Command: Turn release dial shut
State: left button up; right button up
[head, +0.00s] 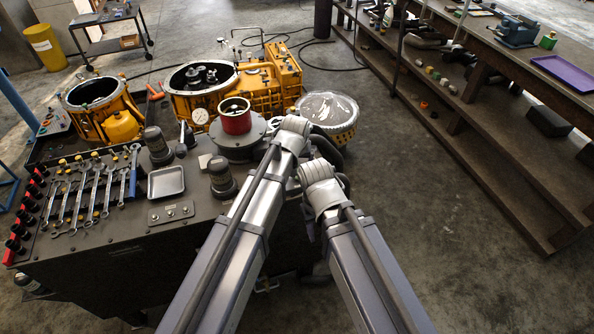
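I cannot clearly tell which part is the release dial. A dark cart (110,233) stands at the left.
Wrenches (88,195) and a metal tray (166,181) lie on the cart. Yellow transmission housings (265,85) stand behind it. A round metal part (327,108) is beyond my arms. A long workbench (500,60) with shelves runs along the right. The floor (440,220) between is clear.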

pick_arm(q)
jog(key=b+x, duration=0.6)
jog(key=x, duration=0.1)
jog(key=shift+f, duration=0.1)
jog(key=shift+c, duration=0.3)
jog(key=c, duration=1.3)
